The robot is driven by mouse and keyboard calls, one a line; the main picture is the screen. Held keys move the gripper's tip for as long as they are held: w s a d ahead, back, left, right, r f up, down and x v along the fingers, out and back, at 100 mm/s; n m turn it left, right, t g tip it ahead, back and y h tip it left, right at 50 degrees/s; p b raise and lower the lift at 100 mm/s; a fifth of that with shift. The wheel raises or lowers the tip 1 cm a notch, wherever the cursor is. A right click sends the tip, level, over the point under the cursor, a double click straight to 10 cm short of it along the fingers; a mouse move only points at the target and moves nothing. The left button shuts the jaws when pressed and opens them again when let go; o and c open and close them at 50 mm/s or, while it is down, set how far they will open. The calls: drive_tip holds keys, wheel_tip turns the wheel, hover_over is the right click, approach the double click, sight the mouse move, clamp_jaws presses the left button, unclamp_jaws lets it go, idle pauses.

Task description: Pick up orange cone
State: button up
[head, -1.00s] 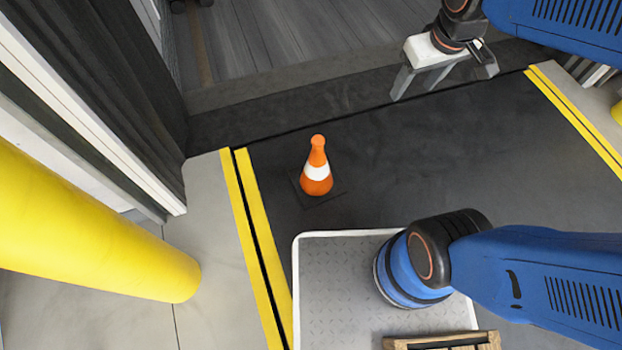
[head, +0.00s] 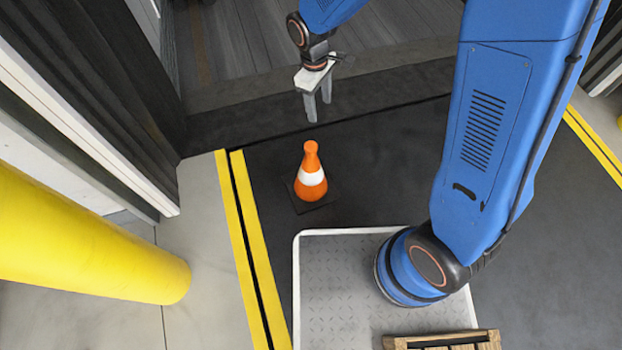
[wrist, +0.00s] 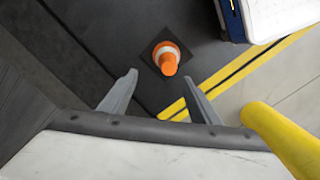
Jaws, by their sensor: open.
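The orange cone (head: 311,176) has a white band and a dark square base, and it stands upright on the dark dock plate. My gripper (head: 318,114) is open and empty, with its fingers pointing down. In the head view it appears just above the cone's tip in the picture, apart from it. In the wrist view the cone (wrist: 166,59) shows beyond and between the two open fingers (wrist: 158,96), seen from above at a slant. Nothing hides the cone in either view.
Yellow floor stripes (head: 255,245) run left of the cone. A dark door curtain (head: 120,75) stands at the upper left. A wooden pallet (head: 440,341) sits at the bottom. The floor around the cone is clear.

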drive_tip(key=a+f+n, duration=0.2)
drive_tip(key=a+f, duration=0.2)
drive_tip(key=f, duration=0.2)
approach(311, 169)
drive_tip(key=shift+g+h, duration=0.3)
drive_tip(key=w+f, duration=0.1)
drive_tip(key=w+d+f, duration=0.1)
drive_tip(key=f, duration=0.1)
drive_tip(key=shift+w, duration=0.4)
drive_tip(key=shift+r, duration=0.1)
clamp_jaws()
